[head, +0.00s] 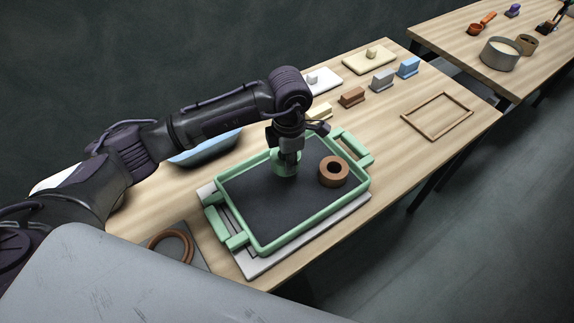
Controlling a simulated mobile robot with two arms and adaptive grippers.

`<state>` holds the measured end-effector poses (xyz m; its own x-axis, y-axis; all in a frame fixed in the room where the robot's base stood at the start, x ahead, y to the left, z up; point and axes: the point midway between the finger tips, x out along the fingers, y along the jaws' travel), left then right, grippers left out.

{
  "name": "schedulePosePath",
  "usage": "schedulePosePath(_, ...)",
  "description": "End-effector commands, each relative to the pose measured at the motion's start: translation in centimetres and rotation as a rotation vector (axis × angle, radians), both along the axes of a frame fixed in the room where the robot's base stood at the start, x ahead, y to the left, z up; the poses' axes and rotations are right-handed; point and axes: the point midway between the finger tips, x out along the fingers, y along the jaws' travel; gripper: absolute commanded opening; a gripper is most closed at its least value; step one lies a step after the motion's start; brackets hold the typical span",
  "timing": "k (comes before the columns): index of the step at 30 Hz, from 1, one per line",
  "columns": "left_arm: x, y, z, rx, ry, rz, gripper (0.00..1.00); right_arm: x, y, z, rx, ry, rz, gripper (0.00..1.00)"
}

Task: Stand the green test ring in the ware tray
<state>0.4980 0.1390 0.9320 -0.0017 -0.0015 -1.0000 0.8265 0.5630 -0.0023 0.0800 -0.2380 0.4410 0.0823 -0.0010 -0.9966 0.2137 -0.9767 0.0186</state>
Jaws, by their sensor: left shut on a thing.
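The ware tray (263,247) is a green-rimmed tray with a dark floor and a handle at each end. It lies on a pale board on the wooden table. My left gripper (288,160) points down over the far part of the tray and is shut on the green test ring (279,168). The gripper hides part of the ring. The ring is at or just above the tray floor; I cannot tell if it touches. A brown ring (326,180) sits in the tray to the right of the green one. My right gripper is not in view.
A blue bowl (205,151) stands behind my left arm. Small blocks, including a brown one (351,97) and a blue one (409,67), stand farther back. A thin wooden frame (437,132) lies at the right. Another brown ring (188,240) lies near the front left. A second table (450,35) stands beyond.

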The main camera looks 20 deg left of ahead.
Motion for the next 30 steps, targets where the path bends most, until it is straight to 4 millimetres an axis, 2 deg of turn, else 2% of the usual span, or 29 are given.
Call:
schedulePosePath(5, 0.2, 0.6, -0.8, 0.000, 0.000, 0.000, 0.00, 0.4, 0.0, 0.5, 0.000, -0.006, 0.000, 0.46)
schedulePosePath(13, 0.1, 0.5, -4.2, 0.000, 0.001, 0.000, 0.00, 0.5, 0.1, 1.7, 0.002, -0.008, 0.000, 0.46)
schedulePosePath(23, 0.2, 0.5, -4.7, 0.000, -0.001, 0.000, 0.00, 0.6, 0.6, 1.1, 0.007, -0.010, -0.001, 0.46)
schedulePosePath(24, 0.2, 0.5, -4.8, 0.000, -0.001, 0.000, 0.22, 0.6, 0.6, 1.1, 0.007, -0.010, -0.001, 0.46)
schedulePosePath(28, 0.1, 0.5, -4.6, 0.000, -0.001, 0.000, 0.44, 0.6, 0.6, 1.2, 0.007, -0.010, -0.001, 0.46)
schedulePosePath(30, 0.1, 0.5, -4.6, 0.001, -0.001, 0.000, 0.46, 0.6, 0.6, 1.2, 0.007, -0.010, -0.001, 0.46)
